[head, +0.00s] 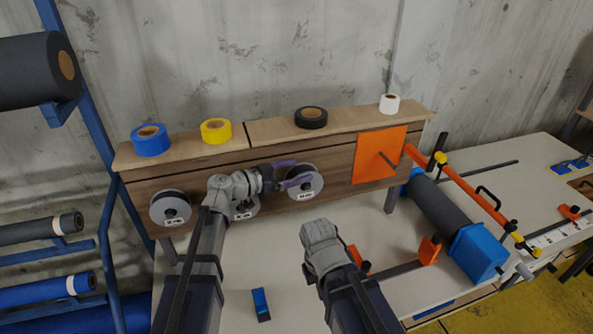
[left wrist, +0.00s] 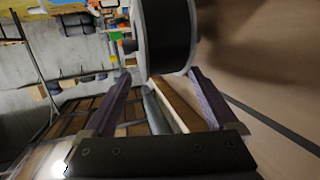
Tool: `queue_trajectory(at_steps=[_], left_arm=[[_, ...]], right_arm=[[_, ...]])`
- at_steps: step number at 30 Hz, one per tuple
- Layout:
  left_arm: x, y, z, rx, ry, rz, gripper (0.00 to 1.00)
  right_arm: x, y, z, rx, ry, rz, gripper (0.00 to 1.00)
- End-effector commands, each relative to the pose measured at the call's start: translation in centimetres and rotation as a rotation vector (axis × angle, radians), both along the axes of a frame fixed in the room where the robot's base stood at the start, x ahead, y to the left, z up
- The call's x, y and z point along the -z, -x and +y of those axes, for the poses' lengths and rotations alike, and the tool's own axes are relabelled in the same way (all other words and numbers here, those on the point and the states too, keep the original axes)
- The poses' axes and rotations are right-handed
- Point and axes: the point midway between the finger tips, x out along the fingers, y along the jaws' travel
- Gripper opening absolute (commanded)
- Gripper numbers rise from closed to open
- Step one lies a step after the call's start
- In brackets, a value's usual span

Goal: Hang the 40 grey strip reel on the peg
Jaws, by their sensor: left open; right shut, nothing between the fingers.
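Three reels with pale grey flanges and small labels hang on the front of the wooden board: a left reel (head: 170,208), a middle reel (head: 243,213) partly hidden by my left arm, and a right reel (head: 306,182). The labels are too small to read surely. My left gripper (head: 292,177) is open at the right reel. In the left wrist view this reel (left wrist: 168,38), wound with dark strip, lies just past and between the spread fingertips, not clamped. A peg (head: 388,160) sticks out of the orange panel (head: 370,165), bare. My right gripper (head: 320,232) is shut and empty above the bench.
Blue (head: 150,140), yellow (head: 216,131), black (head: 311,118) and white (head: 390,104) tape rolls stand on the shelf top. A machine with a dark roller (head: 445,212) and orange bar stands at right. A small blue object (head: 261,304) lies on the bench (head: 240,275).

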Motion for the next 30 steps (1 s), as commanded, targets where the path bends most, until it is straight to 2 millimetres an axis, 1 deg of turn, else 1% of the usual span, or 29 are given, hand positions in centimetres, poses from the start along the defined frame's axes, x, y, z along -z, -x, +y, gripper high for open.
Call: queue_trajectory(at_steps=[6, 9, 15, 23, 26, 29, 30], left_arm=[[-0.7, 2.2, 3.0, -0.004, 0.000, 0.000, 0.92], [-1.0, 3.0, 4.2, -0.003, 0.001, 0.000, 0.92], [-1.2, 3.9, 5.7, -0.002, 0.001, -0.001, 0.92], [-1.2, 4.1, 5.9, 0.000, 0.001, -0.001, 0.92], [-0.9, 4.3, 5.7, 0.003, -0.005, 0.016, 0.92], [0.8, 5.3, 5.1, 0.017, -0.038, 0.108, 0.92], [2.0, 6.0, 4.8, 0.020, -0.063, 0.174, 0.92]], right_arm=[[-0.7, 0.0, 0.0, 0.000, 0.000, 0.000, 0.00], [-1.0, 0.0, 0.0, 0.000, 0.000, 0.000, 0.00], [-1.2, 0.0, 0.0, -0.001, 0.000, 0.000, 0.00], [-1.2, 0.0, 0.0, -0.001, 0.000, 0.000, 0.00], [-1.2, 0.0, 0.0, 0.000, 0.000, 0.000, 0.00], [-1.2, 0.0, 0.0, 0.000, 0.000, 0.000, 0.00], [-1.2, 0.0, 0.0, 0.000, 0.000, 0.000, 0.00]])
